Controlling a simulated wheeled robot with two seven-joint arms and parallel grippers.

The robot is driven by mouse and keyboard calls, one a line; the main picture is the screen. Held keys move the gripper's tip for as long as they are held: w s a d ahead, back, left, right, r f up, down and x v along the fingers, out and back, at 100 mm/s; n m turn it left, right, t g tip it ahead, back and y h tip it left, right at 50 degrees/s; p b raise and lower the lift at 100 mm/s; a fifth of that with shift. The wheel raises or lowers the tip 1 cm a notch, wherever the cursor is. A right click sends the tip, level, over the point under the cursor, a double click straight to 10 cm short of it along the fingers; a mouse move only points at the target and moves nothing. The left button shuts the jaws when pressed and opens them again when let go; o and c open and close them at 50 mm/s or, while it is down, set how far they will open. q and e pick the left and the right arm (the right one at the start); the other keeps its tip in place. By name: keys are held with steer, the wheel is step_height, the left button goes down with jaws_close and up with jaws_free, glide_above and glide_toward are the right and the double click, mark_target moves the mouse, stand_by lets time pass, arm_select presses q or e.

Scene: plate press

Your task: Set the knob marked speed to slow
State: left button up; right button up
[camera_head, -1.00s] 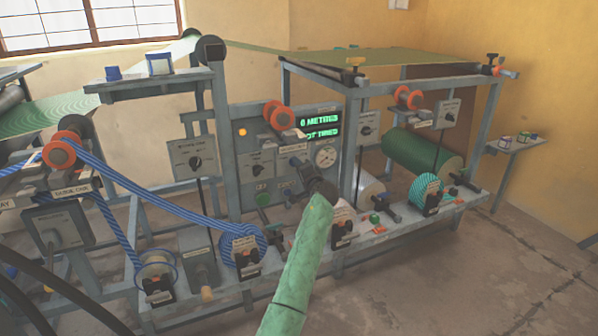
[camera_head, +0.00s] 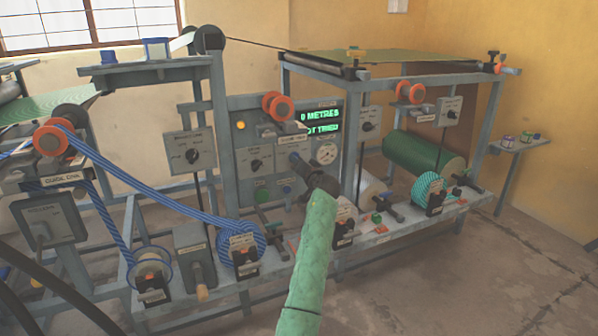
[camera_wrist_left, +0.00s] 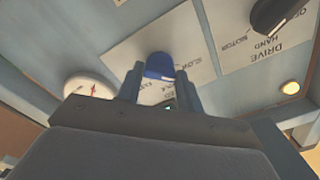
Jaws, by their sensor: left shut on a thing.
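The speed knob (camera_wrist_left: 160,66) is blue and sits on a pale plate (camera_wrist_left: 192,88) in the left wrist view. The word SLOW is printed beside it, upside down in this view. My left gripper (camera_wrist_left: 158,72) has a finger on each side of the knob and is shut on it. I cannot tell clearly which mark the knob points to. In the head view my left gripper (camera_head: 290,154) reaches the control panel below the orange rollers, and my green-sleeved arm comes up from below. It hides the knob there. My right gripper is not in view.
A drive plate with a black knob (camera_wrist_left: 272,14) is beside the speed plate. A round gauge (camera_head: 325,154) and a green-lettered display (camera_head: 320,121) are right of my gripper. Blue strapping (camera_head: 150,190) crosses to the left; frame posts and a spool shelf stand close below.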

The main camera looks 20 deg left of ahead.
arm_select(q)
steer(key=shift+f+n+b, duration=0.2)
steer(key=shift+n+b, duration=0.9)
steer(key=shift+n, duration=0.2)
steer(key=o, duration=1)
steer(key=shift+r, duration=0.1)
